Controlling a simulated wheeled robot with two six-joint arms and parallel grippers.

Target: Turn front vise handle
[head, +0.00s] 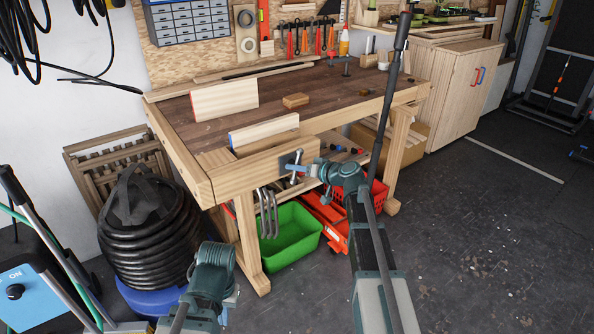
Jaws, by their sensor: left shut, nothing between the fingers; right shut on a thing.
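The wooden workbench (330,97) stands in the middle of the head view. Its front vise (228,178) is a thick wooden jaw at the near left corner. The metal vise handle (296,163) sits at a dark plate on the right part of the jaw's front face and looks tilted. My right gripper (304,168) reaches it from the right and is shut on the handle; its fingers partly hide the handle. My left gripper (232,298) is low in front of the bench, shut and empty, away from the vise; its fingertips are hard to make out.
A green bin (290,236) and a red crate (372,200) sit under the bench. Metal clamps (267,212) hang below the vise. A black coiled hose (145,235) stands left of my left arm. The floor at right is clear.

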